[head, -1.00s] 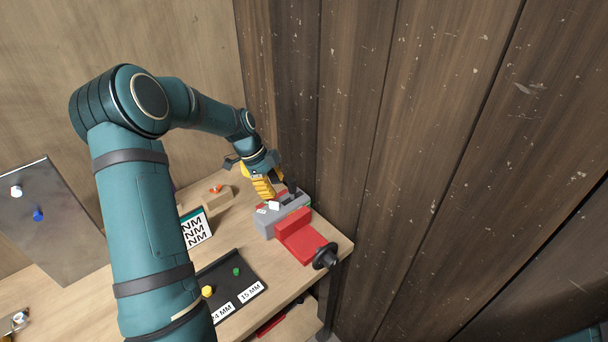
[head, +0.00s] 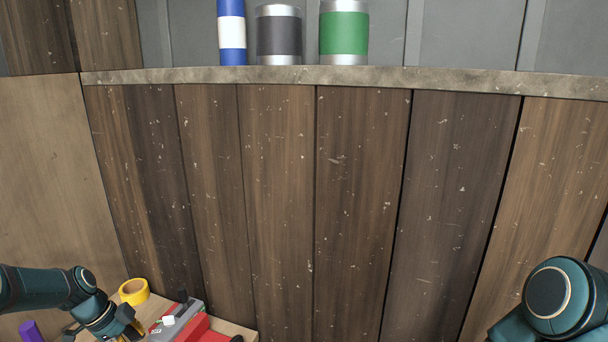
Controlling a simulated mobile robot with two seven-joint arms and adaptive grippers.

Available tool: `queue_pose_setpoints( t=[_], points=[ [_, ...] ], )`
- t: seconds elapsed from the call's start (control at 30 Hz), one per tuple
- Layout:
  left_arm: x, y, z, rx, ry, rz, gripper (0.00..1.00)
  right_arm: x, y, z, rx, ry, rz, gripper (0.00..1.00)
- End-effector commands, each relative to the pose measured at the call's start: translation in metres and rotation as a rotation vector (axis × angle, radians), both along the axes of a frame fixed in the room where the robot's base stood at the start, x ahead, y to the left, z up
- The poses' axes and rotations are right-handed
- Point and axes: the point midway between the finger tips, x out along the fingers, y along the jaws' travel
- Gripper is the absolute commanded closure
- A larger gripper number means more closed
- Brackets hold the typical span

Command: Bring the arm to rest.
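My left arm comes in at the lower left, and its gripper (head: 132,328) is cut by the bottom edge beside the red and grey vise. A rounded teal part of my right arm shows at the lower right. My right gripper is out of view.
A yellow tape roll (head: 134,291) and a purple item (head: 30,332) are near the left arm. A plank wall (head: 340,200) fills the middle. Above it a ledge (head: 300,76) holds a blue and white (head: 231,32), a dark (head: 279,35) and a green can (head: 343,33).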

Motion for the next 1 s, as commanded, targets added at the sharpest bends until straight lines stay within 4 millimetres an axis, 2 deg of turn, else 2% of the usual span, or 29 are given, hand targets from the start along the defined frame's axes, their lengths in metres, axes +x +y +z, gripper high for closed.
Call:
queue_pose_setpoints(
  t=[0.03,0.2,0.33,0.47,0.6,0.8,0.97,1.0],
  points=[
    [0.001,-0.007,-0.004,-0.005,0.007,0.010,0.63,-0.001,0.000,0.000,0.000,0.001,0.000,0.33],
    [0.005,-0.075,-0.052,-0.036,0.086,0.227,0.63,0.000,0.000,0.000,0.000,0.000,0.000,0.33],
    [-0.003,-0.130,-0.086,-0.061,0.153,0.410,0.63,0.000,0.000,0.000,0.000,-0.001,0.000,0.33],
    [-0.024,-0.189,-0.117,-0.088,0.229,0.623,0.63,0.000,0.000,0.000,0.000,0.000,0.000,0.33],
    [-0.058,-0.245,-0.142,-0.118,0.308,0.855,0.63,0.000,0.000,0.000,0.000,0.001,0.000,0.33],
    [-0.110,-0.297,-0.159,-0.157,0.397,1.138,0.63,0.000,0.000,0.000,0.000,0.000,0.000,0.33],
    [-0.151,-0.322,-0.163,-0.188,0.454,1.329,0.63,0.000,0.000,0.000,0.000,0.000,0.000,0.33],
    [-0.145,-0.319,-0.181,-0.189,0.446,1.327,0.63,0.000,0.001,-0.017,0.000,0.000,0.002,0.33]
  ],
)
